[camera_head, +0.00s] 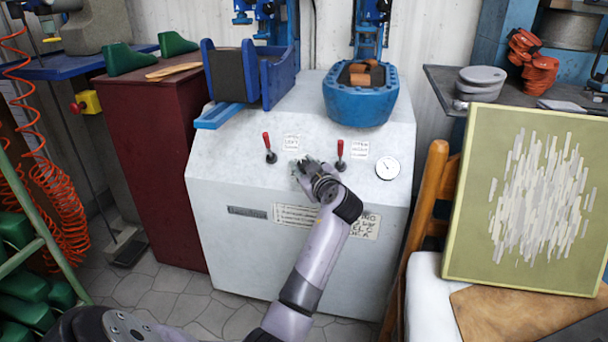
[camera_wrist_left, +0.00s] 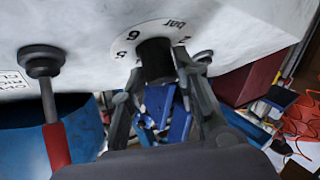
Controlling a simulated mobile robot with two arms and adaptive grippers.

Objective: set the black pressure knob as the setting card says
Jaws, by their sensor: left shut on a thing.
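My left gripper (camera_head: 306,168) reaches the sloped top of the grey-white press (camera_head: 230,170), between two red-handled levers. In the left wrist view its fingers (camera_wrist_left: 160,70) are shut on the black pressure knob (camera_wrist_left: 154,56), one on each side. The knob stands on a white round dial (camera_wrist_left: 124,46) marked "bar", with a 6 and a 5 showing; the rest of the dial is hidden. In the head view the gripper covers the knob. Cream cards (camera_head: 298,216) and (camera_head: 366,226) are on the press front; their text is too small to read. My right gripper is not in view.
The left red lever (camera_head: 266,142) and right red lever (camera_head: 340,150) stand close on either side of the gripper. A round gauge (camera_head: 388,168) is at the right. A wooden chair (camera_head: 428,200) and a green picture panel (camera_head: 470,190) stand right of the press.

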